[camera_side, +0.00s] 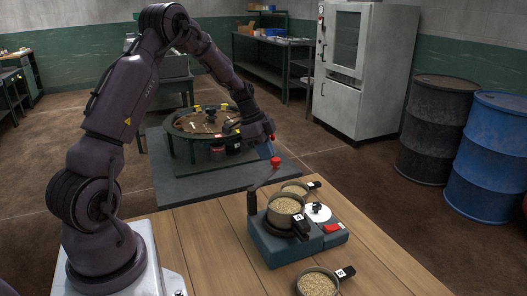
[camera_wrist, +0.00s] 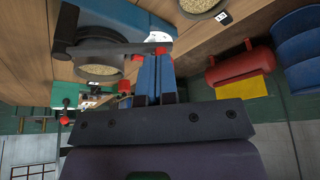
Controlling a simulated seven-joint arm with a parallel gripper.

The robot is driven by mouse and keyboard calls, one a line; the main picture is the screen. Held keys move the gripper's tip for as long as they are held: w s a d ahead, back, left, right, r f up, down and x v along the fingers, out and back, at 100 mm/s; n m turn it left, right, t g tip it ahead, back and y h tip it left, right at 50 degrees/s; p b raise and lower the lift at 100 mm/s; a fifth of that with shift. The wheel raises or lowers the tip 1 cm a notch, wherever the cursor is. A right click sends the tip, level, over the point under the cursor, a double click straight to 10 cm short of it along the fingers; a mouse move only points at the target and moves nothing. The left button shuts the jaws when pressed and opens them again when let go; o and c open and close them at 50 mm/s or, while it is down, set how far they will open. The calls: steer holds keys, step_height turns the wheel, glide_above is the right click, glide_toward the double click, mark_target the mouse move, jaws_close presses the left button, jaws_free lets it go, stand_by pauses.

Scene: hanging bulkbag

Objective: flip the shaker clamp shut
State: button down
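The shaker (camera_side: 287,247) is a blue-grey box on the wooden table, with a round sieve of grain (camera_side: 285,206) on top. Its clamp is a dark lever that rises from a post (camera_side: 252,203) at the left and slants up to a red knob (camera_side: 275,161); it stands raised, not across the sieve. In the wrist view the lever (camera_wrist: 110,50) runs sideways to the red knob (camera_wrist: 163,50). My gripper (camera_side: 270,145) points down just above the knob. Its fingertips (camera_wrist: 156,60) are close to the knob; contact and finger gap are unclear.
Grain pans stand behind (camera_side: 295,188) and in front (camera_side: 317,282) of the shaker. A white disc with a black knob (camera_side: 316,211) and a red switch (camera_side: 332,228) sit on its right. A round turntable (camera_side: 200,125) stands beyond the table. Drums (camera_side: 492,150) are far right.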

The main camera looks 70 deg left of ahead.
steer(key=shift+w+d+m, duration=0.2)
steer(key=shift+m, duration=0.1)
steer(key=shift+w+d+m+g+h, duration=0.3)
steer(key=shift+w+d+m, duration=0.4)
steer(key=shift+m, duration=0.2)
steer(key=shift+w+d+m+g, duration=0.1)
steer(key=shift+d+m+g, duration=0.75)
steer(key=shift+d+m, duration=1.5)
steer(key=shift+s+d+m+g, duration=0.1)
steer(key=shift+d+m+g, duration=0.8)
steer(key=shift+d+m, duration=1.4)
steer(key=shift+w+d+m+g, duration=0.1)
steer(key=shift+d+m+g, duration=0.75)
steer(key=shift+d+m, duration=1.5)
steer(key=shift+a, duration=0.1)
